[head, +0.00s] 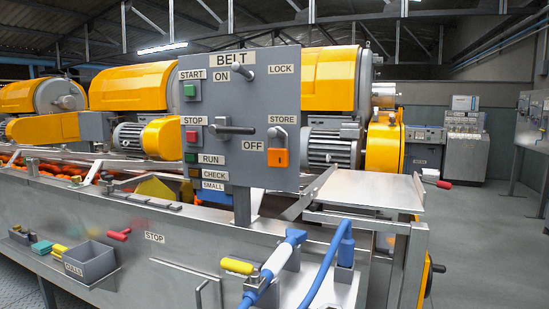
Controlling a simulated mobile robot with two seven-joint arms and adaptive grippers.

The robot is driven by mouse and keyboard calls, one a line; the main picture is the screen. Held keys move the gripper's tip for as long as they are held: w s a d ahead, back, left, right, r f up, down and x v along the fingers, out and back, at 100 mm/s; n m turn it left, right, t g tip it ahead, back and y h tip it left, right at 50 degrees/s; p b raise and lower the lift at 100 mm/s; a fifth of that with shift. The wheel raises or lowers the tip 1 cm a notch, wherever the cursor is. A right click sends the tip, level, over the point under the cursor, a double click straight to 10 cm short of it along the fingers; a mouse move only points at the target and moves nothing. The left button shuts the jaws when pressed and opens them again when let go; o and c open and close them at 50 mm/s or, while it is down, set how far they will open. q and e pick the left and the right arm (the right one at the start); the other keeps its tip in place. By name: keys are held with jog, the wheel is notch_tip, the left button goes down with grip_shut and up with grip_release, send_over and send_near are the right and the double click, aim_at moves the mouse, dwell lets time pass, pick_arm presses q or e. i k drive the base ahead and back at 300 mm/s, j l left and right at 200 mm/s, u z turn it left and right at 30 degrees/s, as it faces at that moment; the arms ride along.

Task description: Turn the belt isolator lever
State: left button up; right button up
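The grey control panel (240,178) labelled BELT stands upright in the middle of the head view. The belt isolator lever (234,130) is a dark grey handle at the panel's centre. It lies about level, its end pointing right, just above the OFF label (252,147). The ON label (220,78) is higher up, beside a small grey knob or peg (241,70). An orange padlock (279,156) hangs under the STORE label at the panel's right. Neither of my grippers shows, and nothing visible touches the lever.
A green button (190,91) and a red button (191,134) sit on the panel's left. Below stand a steel trough (130,225), a grey bin (91,262), a blue-and-white handled tool (275,262) and a blue hose (325,268). A steel shelf (370,190) juts out right. Open floor (480,235) lies further right.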

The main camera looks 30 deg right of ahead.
aim_at(214, 129)
jog(key=i+j+z, duration=0.1)
jog(key=i+z, duration=0.15)
jog(key=z, duration=0.25)
jog(key=i+j+z, duration=0.2)
jog(key=z, duration=0.25)
